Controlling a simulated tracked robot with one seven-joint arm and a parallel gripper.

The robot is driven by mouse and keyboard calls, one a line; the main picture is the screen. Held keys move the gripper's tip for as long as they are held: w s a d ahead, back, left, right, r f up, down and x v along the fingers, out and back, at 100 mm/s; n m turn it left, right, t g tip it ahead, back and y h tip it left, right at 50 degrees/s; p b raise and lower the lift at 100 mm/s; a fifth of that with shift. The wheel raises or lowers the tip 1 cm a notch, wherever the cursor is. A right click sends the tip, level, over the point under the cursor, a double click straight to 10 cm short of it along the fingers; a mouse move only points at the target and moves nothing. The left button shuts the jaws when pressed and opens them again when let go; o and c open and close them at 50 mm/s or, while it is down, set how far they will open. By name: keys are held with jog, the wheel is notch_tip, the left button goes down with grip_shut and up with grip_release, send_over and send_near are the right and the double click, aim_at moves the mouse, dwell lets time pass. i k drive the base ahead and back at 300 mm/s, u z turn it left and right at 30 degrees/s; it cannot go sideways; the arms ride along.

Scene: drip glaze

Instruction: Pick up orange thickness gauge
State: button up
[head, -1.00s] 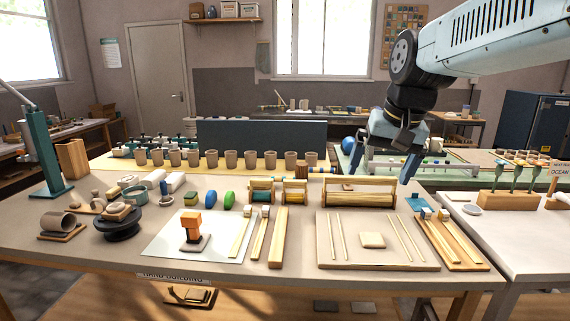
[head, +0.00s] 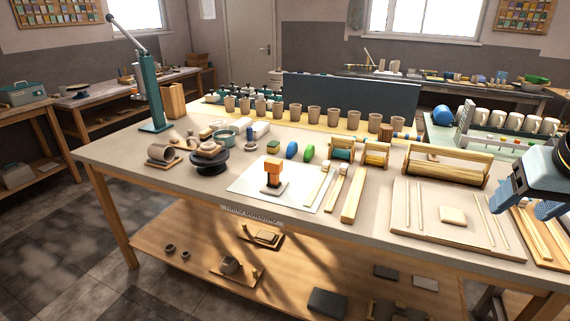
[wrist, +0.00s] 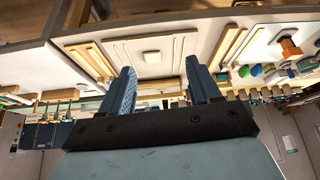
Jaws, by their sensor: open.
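The orange thickness gauge (head: 273,174) is a small upright orange block shape on a dark flat base. It stands on a white sheet (head: 243,189) on the worktable, left of the wooden strips. It also shows upside down at the upper right of the wrist view (wrist: 289,47). My gripper (head: 530,211) is at the right edge of the head view, well to the right of the gauge and above the table's right part. In the wrist view my gripper (wrist: 160,68) has its two blue fingers wide apart with nothing between them.
Wooden strips (head: 352,195) lie just right of the sheet. A board with thin rods (head: 455,240) lies between them and my gripper. A dark turntable (head: 210,165) stands left. Green and blue ovals (head: 292,149) and a row of cups (head: 295,112) stand behind.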

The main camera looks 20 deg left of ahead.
aim_at(273, 166)
jog(key=k, duration=1.15)
jog(key=u, duration=0.6)
jog(key=i, duration=1.6)
jog(key=z, duration=0.15)
